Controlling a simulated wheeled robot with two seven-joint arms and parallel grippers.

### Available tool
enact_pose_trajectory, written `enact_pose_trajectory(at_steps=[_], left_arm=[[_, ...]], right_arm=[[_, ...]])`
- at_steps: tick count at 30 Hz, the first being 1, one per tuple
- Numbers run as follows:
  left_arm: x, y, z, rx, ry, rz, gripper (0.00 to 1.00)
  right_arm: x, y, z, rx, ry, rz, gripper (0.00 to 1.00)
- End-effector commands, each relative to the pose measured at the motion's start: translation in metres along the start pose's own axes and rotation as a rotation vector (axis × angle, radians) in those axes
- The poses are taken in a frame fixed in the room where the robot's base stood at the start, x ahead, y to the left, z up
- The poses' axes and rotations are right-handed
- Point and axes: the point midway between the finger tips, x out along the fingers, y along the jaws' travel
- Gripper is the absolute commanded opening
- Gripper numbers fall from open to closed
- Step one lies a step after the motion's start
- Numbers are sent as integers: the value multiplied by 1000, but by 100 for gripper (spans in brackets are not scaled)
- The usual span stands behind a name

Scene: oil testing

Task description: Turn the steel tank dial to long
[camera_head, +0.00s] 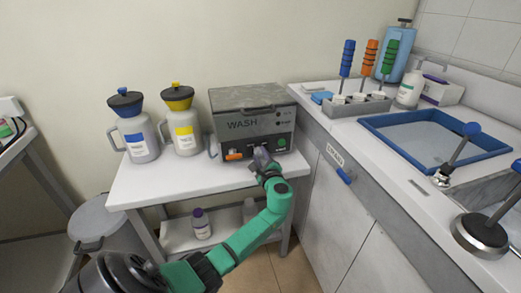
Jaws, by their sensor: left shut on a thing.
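The steel tank (245,107) is a grey box marked WASH, with a closed lid, standing on the white table. Its front panel carries knobs and an orange switch (233,154). My left gripper (262,157) is at the lower middle of the panel, shut on what looks like the dial. The gripper hides the dial, so its pointer and setting cannot be read. My right gripper is not in view.
Two jugs, one blue-lidded (138,140) and one yellow-lidded (183,135), stand left of the tank. A counter (335,125) with a blue tray (378,120) and brushes is close on the right. A small bottle (201,224) stands on the lower shelf.

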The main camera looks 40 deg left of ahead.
Motion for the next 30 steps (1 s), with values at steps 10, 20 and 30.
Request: enact_pose_trajectory(at_steps=[10,20,30], left_arm=[[0,0,0,205,-6,16,0],[-1,2,-2,265,-8,20,0],[-1,3,-2,266,-7,20,42]], right_arm=[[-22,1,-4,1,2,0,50],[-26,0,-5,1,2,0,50],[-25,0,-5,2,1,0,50]])
